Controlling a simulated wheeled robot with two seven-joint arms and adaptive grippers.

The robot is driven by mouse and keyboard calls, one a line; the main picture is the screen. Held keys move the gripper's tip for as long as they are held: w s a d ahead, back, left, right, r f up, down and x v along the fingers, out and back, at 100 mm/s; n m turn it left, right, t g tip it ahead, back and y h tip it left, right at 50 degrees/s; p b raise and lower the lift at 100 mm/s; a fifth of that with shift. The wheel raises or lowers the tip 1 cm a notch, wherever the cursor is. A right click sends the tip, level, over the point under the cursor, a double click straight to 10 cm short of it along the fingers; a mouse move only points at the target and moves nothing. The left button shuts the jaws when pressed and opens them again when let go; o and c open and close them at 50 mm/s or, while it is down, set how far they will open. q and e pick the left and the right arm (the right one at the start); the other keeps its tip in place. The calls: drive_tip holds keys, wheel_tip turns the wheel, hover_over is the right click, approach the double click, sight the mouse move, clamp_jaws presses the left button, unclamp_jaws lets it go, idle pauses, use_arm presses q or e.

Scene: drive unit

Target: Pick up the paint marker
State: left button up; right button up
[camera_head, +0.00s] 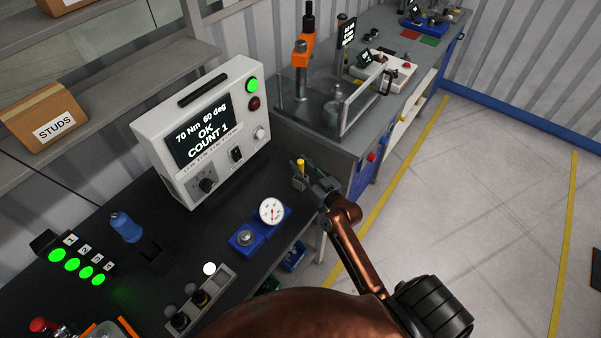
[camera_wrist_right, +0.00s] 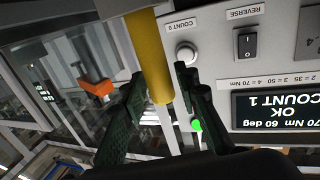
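The paint marker (camera_head: 300,166) is a small yellow cylinder near the right end of the dark bench. In the right wrist view the yellow marker (camera_wrist_right: 150,60) runs between the two dark green fingers and ends in a pale, thin section. My right gripper (camera_head: 307,172) reaches in from the lower right, and its fingers lie close against both sides of the marker, appearing shut on it. The marker's far end leaves the top of the wrist view. Whether it touches the bench is unclear. My left gripper is not in view.
A white controller (camera_head: 203,130) reading "OK COUNT 1" stands behind and left of the gripper. A blue block with a dial gauge (camera_head: 271,211) sits nearer. A grey station with an orange tool (camera_head: 303,62) stands beyond. Open floor (camera_head: 490,200) lies right.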

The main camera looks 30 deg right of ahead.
drive_tip(key=c, duration=0.3)
clamp_jaws()
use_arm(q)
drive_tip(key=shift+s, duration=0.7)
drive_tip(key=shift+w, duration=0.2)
use_arm(e)
drive_tip(key=shift+r, duration=0.1)
